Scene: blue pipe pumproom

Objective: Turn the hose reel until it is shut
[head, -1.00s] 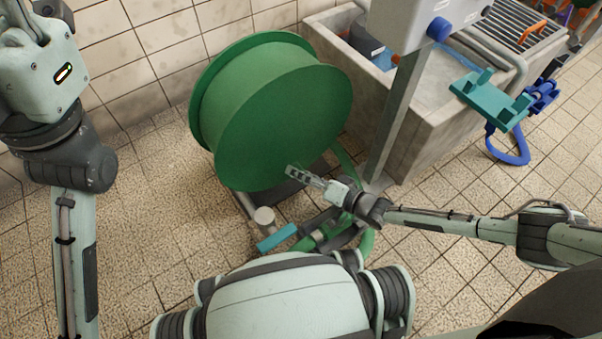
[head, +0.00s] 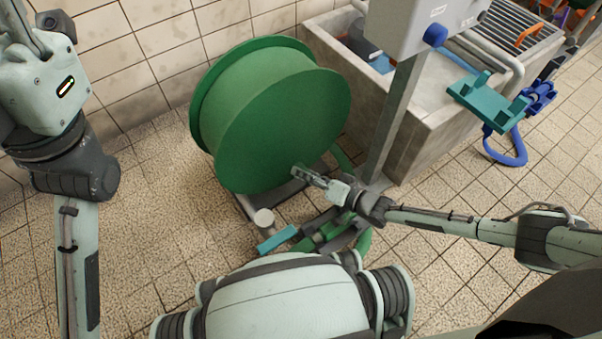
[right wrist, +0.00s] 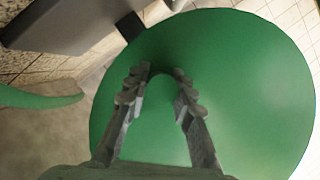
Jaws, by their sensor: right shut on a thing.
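The hose reel (head: 280,125) is a large green drum with two round flanges, standing on the floor left of the concrete basin. Its near flange also fills much of the right wrist view (right wrist: 255,90). My right gripper (head: 299,172) is at the lower right part of this flange. In the right wrist view, its two fingers (right wrist: 162,82) stand on either side of a small rounded green part on the flange, shut on this handle. The fingers hide part of it. My left arm is at the left edge of the head view, but its gripper is out of view.
A concrete basin (head: 440,125) and a grey post (head: 392,125) with a box stand right of the reel. A teal holder (head: 488,100) with a blue hose is farther right. A green hose (head: 363,242) lies below the reel. Floor to the left is clear.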

